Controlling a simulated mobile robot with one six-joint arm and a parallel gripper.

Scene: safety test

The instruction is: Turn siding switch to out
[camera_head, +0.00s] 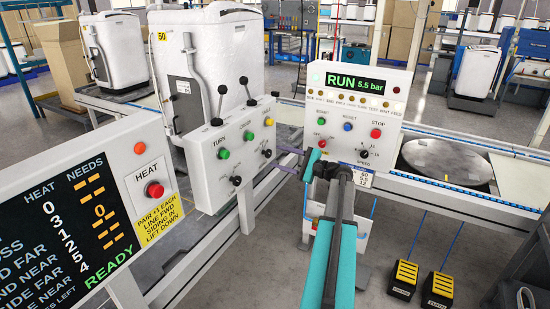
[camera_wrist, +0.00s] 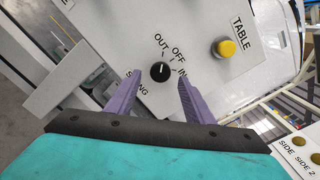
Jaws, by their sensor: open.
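The siding switch (camera_wrist: 160,72) is a small round black knob on a light grey panel, labelled OUT, OFF and IN, with its name partly covered by a finger. Its short white mark points upward in the wrist view, towards the OUT and OFF side; I cannot tell exactly which. In the head view the switch (camera_head: 267,153) sits below the yellow button on the panel's right part. My gripper (camera_wrist: 161,77) is open, its purple fingers on either side of the knob in the picture. No contact shows. In the head view my gripper (camera_head: 284,160) reaches left to the panel.
The yellow TABLE button (camera_wrist: 226,48) is beside the switch. The panel (camera_head: 205,180) also carries a green button (camera_head: 224,153), another black knob (camera_head: 236,181) and two tall levers (camera_head: 244,85). A RUN console (camera_head: 345,105) stands right, a HEAT display (camera_head: 75,225) left.

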